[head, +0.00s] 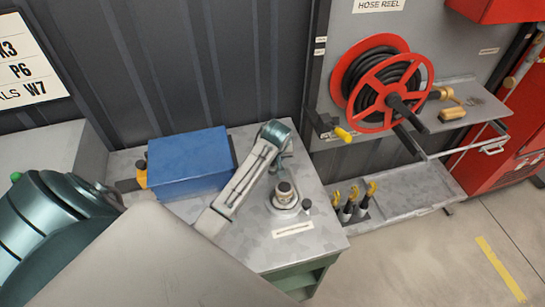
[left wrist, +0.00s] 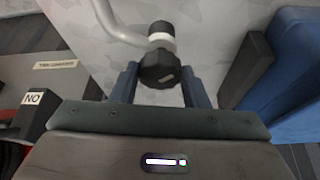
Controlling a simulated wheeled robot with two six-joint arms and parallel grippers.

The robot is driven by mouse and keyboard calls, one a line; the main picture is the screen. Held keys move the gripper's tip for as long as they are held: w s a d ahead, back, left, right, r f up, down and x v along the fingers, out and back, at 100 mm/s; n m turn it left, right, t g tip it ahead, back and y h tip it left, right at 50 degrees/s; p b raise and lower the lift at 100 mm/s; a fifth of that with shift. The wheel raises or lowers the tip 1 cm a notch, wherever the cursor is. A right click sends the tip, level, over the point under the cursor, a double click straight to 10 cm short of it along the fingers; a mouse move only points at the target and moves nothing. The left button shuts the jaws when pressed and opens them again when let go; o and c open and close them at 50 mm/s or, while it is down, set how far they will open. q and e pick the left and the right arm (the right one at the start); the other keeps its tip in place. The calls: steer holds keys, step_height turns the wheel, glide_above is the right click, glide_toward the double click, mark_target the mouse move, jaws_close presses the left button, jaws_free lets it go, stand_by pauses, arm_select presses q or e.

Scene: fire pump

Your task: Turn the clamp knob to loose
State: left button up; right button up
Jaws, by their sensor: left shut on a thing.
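In the left wrist view a black faceted clamp knob (left wrist: 160,68) with a pale collar sits at the end of a curved grey tube. My left gripper (left wrist: 159,74) has a finger on either side of this knob and is shut on it. A small pale mark shows on the knob's face. In the head view my left arm reaches over the grey bench, and its gripper cannot be made out clearly. A round metal fitting (head: 285,197) stands on the bench beside the arm. My right gripper is in neither view.
A blue box (head: 189,163) stands on the bench (head: 270,250) left of my arm; its side also shows in the wrist view (left wrist: 292,75). A black block marked NO (left wrist: 34,101) is at the wrist view's left. A red hose reel (head: 384,85) hangs right of the bench.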

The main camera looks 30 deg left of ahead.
arm_select(q)
steer(key=n, duration=0.2)
steer(key=n+g, duration=0.1)
steer(key=n+y, duration=0.1)
steer(key=n, duration=0.1)
steer(key=shift+w+d+r+n+g, duration=0.1)
steer(key=shift+w+r+n+g, duration=0.05)
steer(key=shift+w+n+g, duration=0.15)
steer(key=n+g, duration=0.1)
steer(key=n, duration=0.1)
steer(key=n+g, duration=0.1)
steer(key=n, duration=0.1)
steer(key=shift+w+n+y, duration=0.1)
steer(key=shift+n+y, duration=0.2)
steer(key=shift+n, duration=0.4)
steer(key=o, duration=1)
